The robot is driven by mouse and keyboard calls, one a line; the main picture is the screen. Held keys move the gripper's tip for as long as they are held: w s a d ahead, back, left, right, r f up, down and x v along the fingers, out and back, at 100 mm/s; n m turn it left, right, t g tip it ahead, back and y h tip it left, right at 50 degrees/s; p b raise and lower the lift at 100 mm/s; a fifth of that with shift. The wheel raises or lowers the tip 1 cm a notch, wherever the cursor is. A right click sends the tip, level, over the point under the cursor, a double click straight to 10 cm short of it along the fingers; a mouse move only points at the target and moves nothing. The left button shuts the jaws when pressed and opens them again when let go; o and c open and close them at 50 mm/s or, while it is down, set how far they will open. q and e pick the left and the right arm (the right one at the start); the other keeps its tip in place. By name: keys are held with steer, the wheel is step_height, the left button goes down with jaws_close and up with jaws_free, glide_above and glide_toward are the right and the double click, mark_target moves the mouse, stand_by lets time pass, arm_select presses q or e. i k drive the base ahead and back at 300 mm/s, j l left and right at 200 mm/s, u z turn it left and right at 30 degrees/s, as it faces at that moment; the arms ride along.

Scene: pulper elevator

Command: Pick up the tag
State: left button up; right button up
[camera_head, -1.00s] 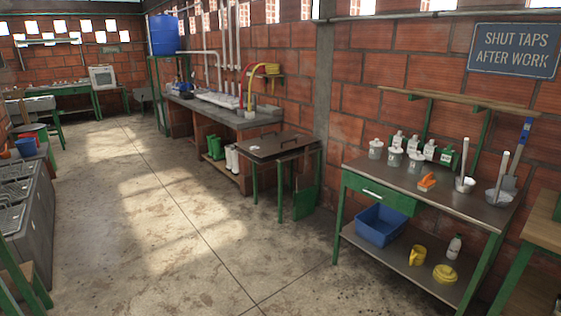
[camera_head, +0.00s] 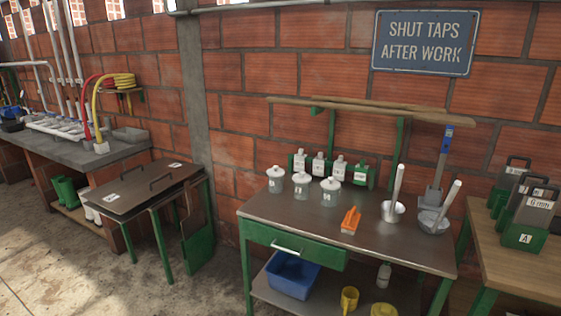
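No loose tag can be made out for certain. Small white labels lie on the dark hinged-looking lids (camera_head: 150,185) of the green-legged stand at left. White labels also show on the green and grey boxes (camera_head: 530,212) at the right, one reading "A" and one seemingly "6 mm". I cannot tell whether any of these is the tag. Neither of my grippers is in view.
A metal-topped bench (camera_head: 300,218) holds jars, bottles, an orange tool (camera_head: 350,220) and two mortars with pestles. A blue bin (camera_head: 292,274) and yellow mug (camera_head: 349,299) sit on its lower shelf. A wooden table (camera_head: 505,262) stands right. Floor is clear at lower left.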

mark_target(319, 161)
steer(key=i+z, duration=0.15)
steer(key=i, duration=0.35)
steer(key=i+j+z, duration=0.15)
steer(key=i, duration=0.3)
steer(key=i+z, duration=0.15)
steer(key=i, duration=0.35)
